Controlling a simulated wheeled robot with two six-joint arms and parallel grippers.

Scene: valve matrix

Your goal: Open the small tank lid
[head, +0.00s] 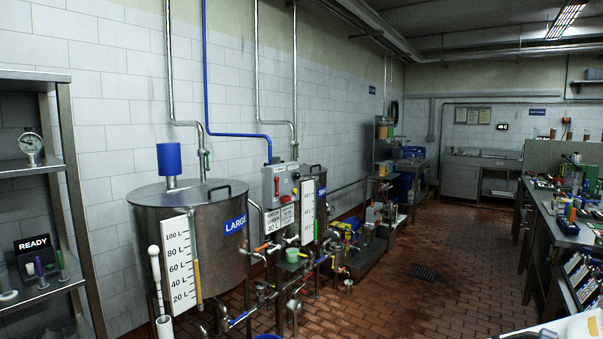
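The small tank (321,208) stands against the tiled wall in the middle of the head view, beyond the large tank. It is a metal cylinder with a blue label, partly hidden by a grey control box (279,185) and a white level scale (307,215). Its dark lid (315,168) shows only as a thin edge at the top and appears to be down on the tank; its handle is too small to make out. Neither of my grippers can be made out in this view.
The large tank (222,262), with a handled lid, stands nearer on the left. Pipes and valves (295,265) fill the floor in front of the tanks. A metal shelf (67,150) is at far left, a cluttered bench (548,215) at right. The brown tiled floor (430,300) between is open.

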